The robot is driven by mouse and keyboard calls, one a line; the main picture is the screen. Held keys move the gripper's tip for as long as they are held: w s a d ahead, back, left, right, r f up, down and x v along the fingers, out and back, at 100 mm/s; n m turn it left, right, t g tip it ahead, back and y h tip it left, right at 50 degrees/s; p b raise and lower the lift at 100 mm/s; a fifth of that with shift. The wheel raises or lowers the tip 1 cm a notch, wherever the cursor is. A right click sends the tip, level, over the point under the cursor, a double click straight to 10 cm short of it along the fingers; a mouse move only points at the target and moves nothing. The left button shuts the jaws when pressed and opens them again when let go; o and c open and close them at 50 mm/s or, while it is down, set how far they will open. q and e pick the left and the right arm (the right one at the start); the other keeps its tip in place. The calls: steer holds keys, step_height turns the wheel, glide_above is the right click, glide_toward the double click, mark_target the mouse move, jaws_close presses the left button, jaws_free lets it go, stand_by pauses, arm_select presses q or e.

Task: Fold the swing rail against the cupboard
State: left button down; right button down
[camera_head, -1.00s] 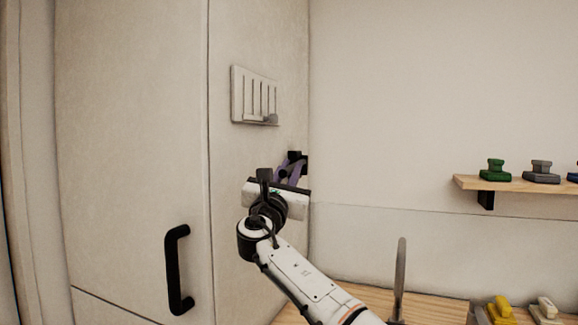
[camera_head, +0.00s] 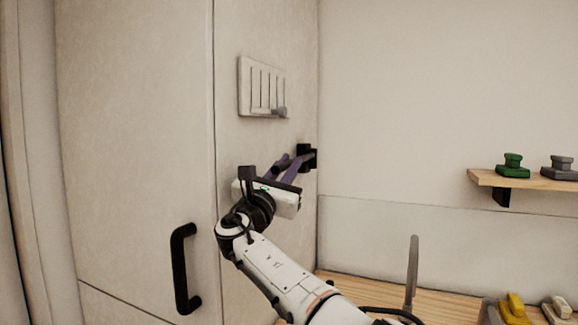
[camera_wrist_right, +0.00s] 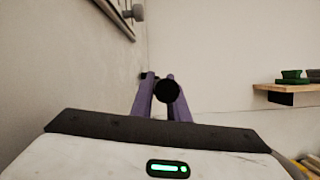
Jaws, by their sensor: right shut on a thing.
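The tall beige cupboard (camera_head: 135,150) fills the left, with a black handle (camera_head: 181,268) on its front. The swing rail (camera_head: 283,160) is a short dark bar near the cupboard's side face. It runs from a black wall bracket (camera_head: 308,156) near the back corner. My right gripper (camera_head: 284,168) is shut on the rail with its purple fingers. In the right wrist view, the rail's round black end (camera_wrist_right: 167,91) shows between the fingers. The fingers and gripper body hide part of the rail, so its exact angle to the cupboard is unclear. My left gripper is out of view.
A slotted light panel (camera_head: 262,87) with a grey knob is on the cupboard side above the rail. A wooden shelf (camera_head: 485,177) at right holds green and grey pieces. Below, a wooden surface (camera_head: 345,288) bears a yellow piece (camera_head: 512,306) and an upright grey post (camera_head: 412,275).

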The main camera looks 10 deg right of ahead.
steer(key=c, duration=1.7)
jaws_free()
steer(key=shift+d+r, duration=0.1)
steer(key=shift+d, duration=0.05)
steer(key=shift+s+a+f+b, duration=0.2)
steer(key=shift+a+f+b, duration=0.15)
steer(key=shift+b, duration=0.1)
steer(key=shift+s+a+f+b, duration=0.35)
steer(key=shift+s+b, duration=0.2)
steer(key=shift+b, duration=0.1)
steer(key=shift+r+b+v, duration=0.1)
steer(key=shift+b+v, duration=0.5)
steer(key=shift+v, duration=1.35)
steer(key=shift+r+b+v, duration=0.15)
steer(key=shift+b+v, duration=0.45)
steer(key=shift+v, duration=1.4)
steer(key=shift+s+d, duration=0.1)
steer(key=shift+s, duration=0.05)
